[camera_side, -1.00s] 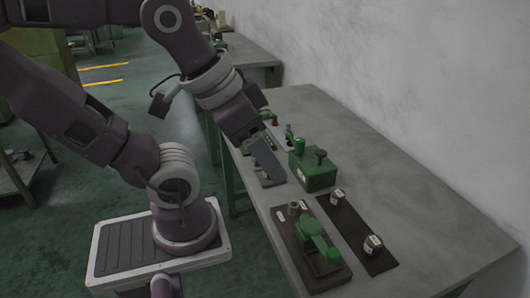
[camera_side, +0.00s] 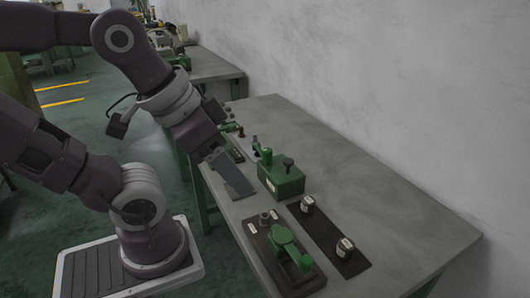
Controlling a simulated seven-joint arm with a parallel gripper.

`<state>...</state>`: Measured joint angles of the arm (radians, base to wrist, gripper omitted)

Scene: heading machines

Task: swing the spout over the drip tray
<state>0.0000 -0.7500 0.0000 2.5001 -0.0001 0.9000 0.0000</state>
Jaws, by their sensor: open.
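A green swivelling part (camera_side: 283,237), which looks like the spout, sits on a dark base board (camera_side: 256,246) near the front of the bench. Its arm points toward the near right end of the board, where a green upright piece (camera_side: 304,262) stands. A short grey round fitting (camera_side: 265,217) and small white labels are on the same board. I cannot tell which part is the drip tray. My gripper (camera_side: 232,178) is above the left edge of the bench, left of a green box, apart from the spout and empty. Its fingertips are hard to make out.
The green box (camera_side: 281,182) with a dark knob stands behind the spout board. A dark strip (camera_side: 327,232) with two small labelled blocks lies to the right. Small fittings (camera_side: 256,145) stand farther back. The right side of the bench (camera_side: 390,215) is clear up to the wall.

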